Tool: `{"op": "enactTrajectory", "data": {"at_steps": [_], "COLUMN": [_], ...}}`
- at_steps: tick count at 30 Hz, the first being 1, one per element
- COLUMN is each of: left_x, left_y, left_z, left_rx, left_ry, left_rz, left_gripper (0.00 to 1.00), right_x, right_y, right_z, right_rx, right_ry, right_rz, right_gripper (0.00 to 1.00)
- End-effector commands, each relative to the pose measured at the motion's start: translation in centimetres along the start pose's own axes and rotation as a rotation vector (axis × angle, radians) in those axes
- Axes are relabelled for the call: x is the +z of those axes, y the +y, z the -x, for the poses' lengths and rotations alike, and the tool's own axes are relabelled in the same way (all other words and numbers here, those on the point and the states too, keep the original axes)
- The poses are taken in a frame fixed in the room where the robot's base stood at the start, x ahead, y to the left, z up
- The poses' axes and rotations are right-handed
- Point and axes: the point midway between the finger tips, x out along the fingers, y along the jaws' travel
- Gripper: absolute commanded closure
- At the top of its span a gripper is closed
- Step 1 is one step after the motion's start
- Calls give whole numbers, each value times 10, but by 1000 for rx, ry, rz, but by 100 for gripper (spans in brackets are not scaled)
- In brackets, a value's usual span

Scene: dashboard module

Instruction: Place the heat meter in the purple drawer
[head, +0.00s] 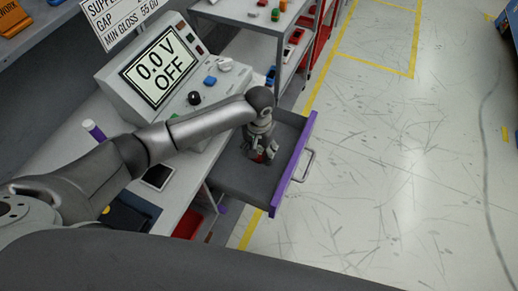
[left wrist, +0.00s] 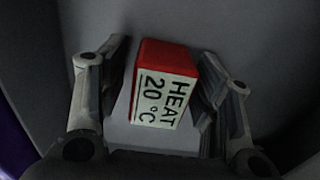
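The purple drawer (head: 293,168) is pulled out from the bench, with its grey inside showing in the head view. The heat meter is a small red block with a white face reading "HEAT 20 °C" (left wrist: 165,88). In the head view a bit of its red (head: 260,157) shows low inside the drawer, partly hidden by my left gripper (head: 262,153). My left gripper points down into the drawer. In the left wrist view its fingers (left wrist: 163,92) stand on either side of the meter, with narrow gaps. My right gripper is not in view.
A console with a display reading "0.0 V OFF" (head: 158,66) stands on the bench at left. A black flat device (head: 157,176) lies on the bench top. A shelf with small parts (head: 272,14) is behind the drawer. The floor (head: 400,180) right of the drawer is clear.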

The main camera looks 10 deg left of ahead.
Motion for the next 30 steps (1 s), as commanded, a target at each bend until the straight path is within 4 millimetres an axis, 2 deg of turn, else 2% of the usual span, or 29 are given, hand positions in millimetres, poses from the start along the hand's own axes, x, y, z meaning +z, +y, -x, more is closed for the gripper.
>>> {"op": "enactTrajectory", "data": {"at_steps": [7, 11, 24, 30], "left_x": [0, -1, -1, 0], "left_y": [0, 0, 0, 0], "left_z": [1, 11, 98, 119], "left_rx": [0, 0, 0, 1], "left_ry": [1, 2, 4, 0], "left_rz": [0, -1, 0, 0], "left_gripper": [41, 41, 41, 41], "right_x": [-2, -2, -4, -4], "right_y": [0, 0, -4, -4], "right_z": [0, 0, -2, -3], "right_rx": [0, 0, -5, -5], "right_ry": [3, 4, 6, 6], "right_rz": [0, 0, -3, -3], "right_gripper": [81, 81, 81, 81]}}
